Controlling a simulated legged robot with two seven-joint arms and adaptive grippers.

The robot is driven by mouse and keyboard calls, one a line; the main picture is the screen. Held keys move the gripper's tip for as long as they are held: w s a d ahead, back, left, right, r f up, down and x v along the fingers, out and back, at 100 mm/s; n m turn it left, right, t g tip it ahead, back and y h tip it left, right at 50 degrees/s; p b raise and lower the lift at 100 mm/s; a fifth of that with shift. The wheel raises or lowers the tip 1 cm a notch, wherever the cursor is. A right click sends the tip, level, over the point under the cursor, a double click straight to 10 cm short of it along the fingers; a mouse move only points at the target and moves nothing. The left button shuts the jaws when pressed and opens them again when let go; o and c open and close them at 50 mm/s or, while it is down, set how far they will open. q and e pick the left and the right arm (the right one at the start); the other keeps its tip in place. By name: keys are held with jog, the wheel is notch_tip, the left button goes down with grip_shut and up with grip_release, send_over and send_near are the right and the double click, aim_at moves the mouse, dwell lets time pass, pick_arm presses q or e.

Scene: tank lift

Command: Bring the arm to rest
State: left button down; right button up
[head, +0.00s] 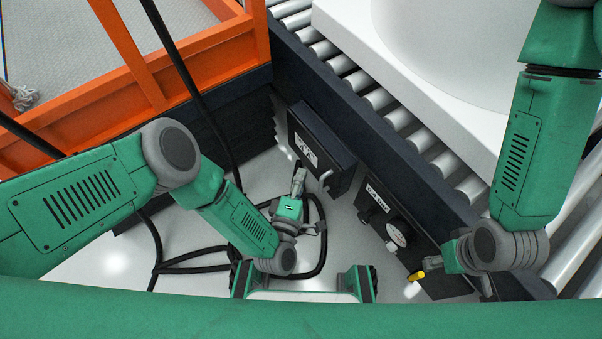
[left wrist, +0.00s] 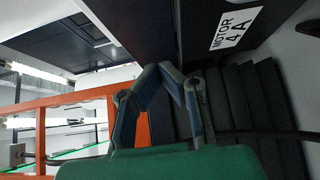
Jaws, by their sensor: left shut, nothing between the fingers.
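My left gripper (head: 298,180) is shut and empty, held just to the left of a dark wall box (head: 335,158) with a white label and a small grey lever (head: 326,179). In the left wrist view the fingertips (left wrist: 172,70) come together below the box, whose label reads "MOTOR 4 A" (left wrist: 236,28). The fingers appear apart from the box. My right gripper (head: 437,263) is beside a yellow handle (head: 416,276) at the lower right of the head view. Its fingers are too small and partly hidden to tell their state or whether they touch the handle.
A roller conveyor (head: 378,98) carries a large white block (head: 440,75). An orange frame (head: 135,68) stands at left. Black hoses (head: 190,268) lie on the pale floor around my left forearm.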

pick_arm(q)
jog(key=s+a+r+m+g+y, duration=0.25)
jog(key=s+a+m+g, duration=0.55)
jog(key=s+a, duration=0.4)
jog(key=s+a+r+m+g+y, duration=0.2)
jog(key=s+a+r+m+g, duration=0.2)
jog(key=s+a+m+g, duration=0.75)
jog(key=a+r+n+t+p, duration=0.1)
jog(key=r+n+p, duration=0.1)
jog(key=r+p, duration=0.7)
jog(key=w+a+r+n+t+p, duration=0.1)
jog(key=a+r+p, duration=0.1)
jog(key=r+p, duration=0.6)
jog(key=shift+w+r+n+t+p, duration=0.25)
jog(key=shift+r+n+t+p, duration=0.1)
jog(key=shift+p, duration=0.15)
pick_arm(e)
notch_tip(320, 180, up, 18)
jog(key=shift+d, duration=0.15)
jog(key=shift+c, duration=0.4)
jog(key=shift+c, duration=0.3)
